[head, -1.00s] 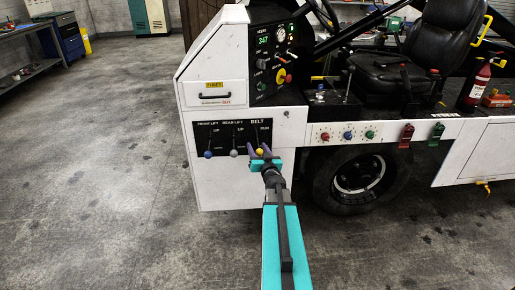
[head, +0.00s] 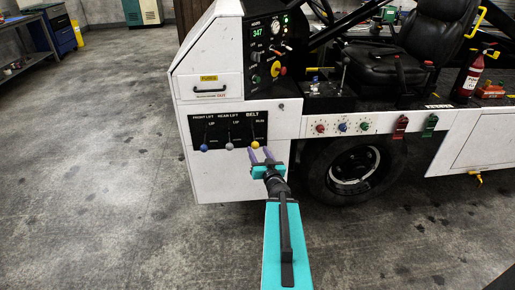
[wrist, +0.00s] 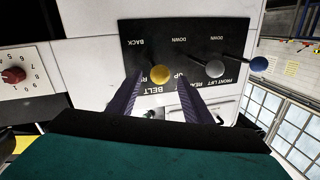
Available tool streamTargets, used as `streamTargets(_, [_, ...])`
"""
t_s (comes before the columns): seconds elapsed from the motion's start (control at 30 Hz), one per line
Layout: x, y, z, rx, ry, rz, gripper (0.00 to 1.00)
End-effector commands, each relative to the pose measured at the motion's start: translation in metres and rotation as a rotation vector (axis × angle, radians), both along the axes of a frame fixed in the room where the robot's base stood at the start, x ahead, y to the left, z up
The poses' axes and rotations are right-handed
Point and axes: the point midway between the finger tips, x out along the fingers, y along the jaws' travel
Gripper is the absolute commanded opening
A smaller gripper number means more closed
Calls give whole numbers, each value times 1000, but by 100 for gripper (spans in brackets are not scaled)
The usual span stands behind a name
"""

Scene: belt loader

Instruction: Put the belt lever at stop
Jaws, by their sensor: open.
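The belt lever has a yellow knob (head: 255,144) and sits at the right end of the black lever panel (head: 228,130), under the label BELT. My gripper (head: 260,154) is open and empty, just below and in front of the yellow knob in the head view. In the wrist view, the yellow knob (wrist: 160,74) appears between the tips of my two spread fingers (wrist: 159,76), with a gap on each side. I cannot tell whether the knob lies between them in depth. The lever's shaft is mostly hidden, and its exact setting is hard to read.
The grey rear lift knob (head: 230,146) and blue front lift knob (head: 204,147) stand to the left on the same panel. A drawer handle (head: 210,90) is above. Several round knobs (head: 343,127) and the wheel (head: 355,168) are to the right. The floor at left is clear.

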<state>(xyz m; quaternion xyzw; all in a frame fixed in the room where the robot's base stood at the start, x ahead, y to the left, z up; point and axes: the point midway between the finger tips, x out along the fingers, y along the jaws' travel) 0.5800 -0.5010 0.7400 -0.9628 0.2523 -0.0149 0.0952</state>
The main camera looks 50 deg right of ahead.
Motion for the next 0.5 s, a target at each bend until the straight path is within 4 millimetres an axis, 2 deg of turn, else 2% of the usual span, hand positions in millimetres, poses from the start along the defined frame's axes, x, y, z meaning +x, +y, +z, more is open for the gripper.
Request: streamTargets(0.5, [-21, 12, 4, 1, 0, 0, 46])
